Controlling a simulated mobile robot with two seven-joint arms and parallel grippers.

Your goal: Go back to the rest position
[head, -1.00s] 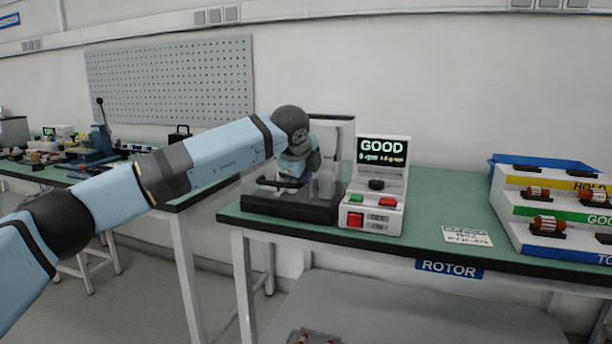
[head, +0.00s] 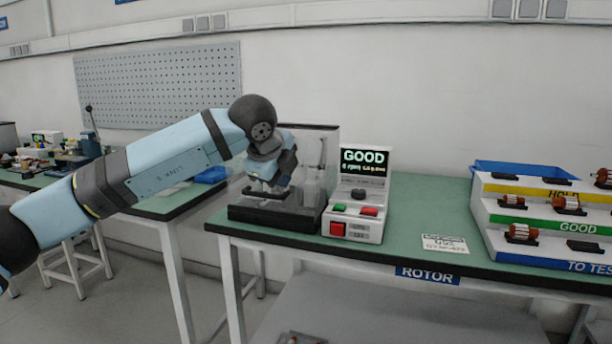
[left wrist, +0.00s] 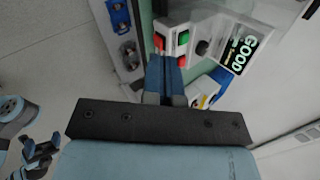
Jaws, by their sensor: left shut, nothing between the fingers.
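My left gripper (head: 268,187) is at the end of the arm that comes in from the left. It is in front of the clear-walled test box (head: 318,160) in the head view, and I cannot tell any contact. In the left wrist view its fingers (left wrist: 165,75) are together with nothing between them. The tester panel (head: 357,195) beside the box shows GOOD, with green and red buttons. What looks like part of my right arm and gripper (left wrist: 40,148) shows at the lower left of the left wrist view; its jaws are unclear.
A stepped rack (head: 545,215) with several rotors stands on the right of the green bench (head: 420,205), with a blue bin (head: 530,168) behind it. A white label card (head: 445,244) lies on the bench. Another bench (head: 160,205) stands at the left.

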